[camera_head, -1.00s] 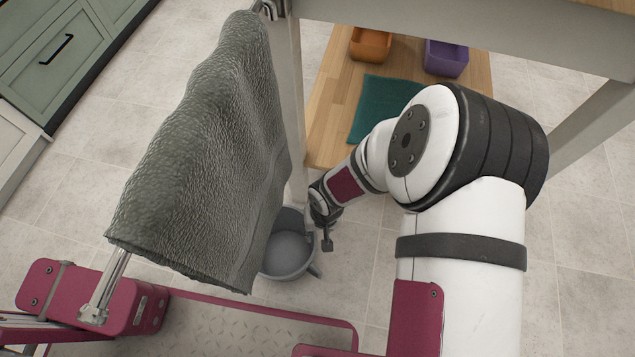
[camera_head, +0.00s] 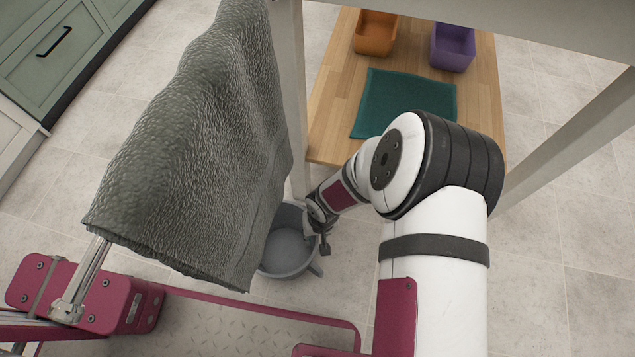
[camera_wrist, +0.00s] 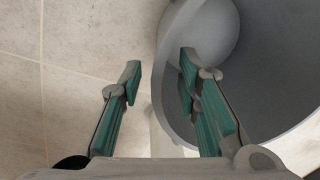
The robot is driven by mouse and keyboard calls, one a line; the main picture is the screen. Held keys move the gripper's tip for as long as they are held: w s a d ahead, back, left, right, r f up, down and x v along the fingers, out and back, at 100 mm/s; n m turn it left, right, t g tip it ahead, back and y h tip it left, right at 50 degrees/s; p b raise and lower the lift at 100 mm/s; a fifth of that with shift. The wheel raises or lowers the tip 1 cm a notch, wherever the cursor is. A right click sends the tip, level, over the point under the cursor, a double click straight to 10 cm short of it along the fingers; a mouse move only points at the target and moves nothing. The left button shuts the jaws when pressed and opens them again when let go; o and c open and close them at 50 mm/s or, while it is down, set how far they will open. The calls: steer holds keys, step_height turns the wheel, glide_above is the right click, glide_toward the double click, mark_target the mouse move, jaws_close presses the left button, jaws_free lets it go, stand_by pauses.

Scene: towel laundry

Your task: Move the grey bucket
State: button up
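The grey bucket (camera_head: 288,252) stands on the floor below the hanging grey towel, which hides its left part in the head view. My gripper (camera_head: 325,246) is at the bucket's right rim. In the wrist view the bucket (camera_wrist: 285,65) fills the right side, with its rim curving down the middle. My gripper (camera_wrist: 158,75) is open there, its two green-padded fingers apart. The left finger is over the floor outside the bucket, and the right finger overlaps the bucket's inside. The rim lies between them; no contact is clear.
The grey towel (camera_head: 195,150) hangs on a metal rail at left. A wooden surface (camera_head: 335,100) behind the bucket bears a teal cloth (camera_head: 400,105), an orange bin (camera_head: 375,35) and a purple bin (camera_head: 453,48). A pale post (camera_head: 292,100) stands just behind the bucket. Floor is clear at right.

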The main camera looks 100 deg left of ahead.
mark_target(315, 241)
steer(key=f, duration=0.2)
steer(key=f+b, duration=0.1)
steer(key=f, duration=0.1)
steer(key=f+b, duration=0.1)
steer(key=f, duration=0.1)
steer(key=shift+s+d+f, duration=0.1)
steer(key=shift+s+f, duration=0.05)
steer(key=shift+s, duration=0.1)
steer(key=shift+c, duration=0.3)
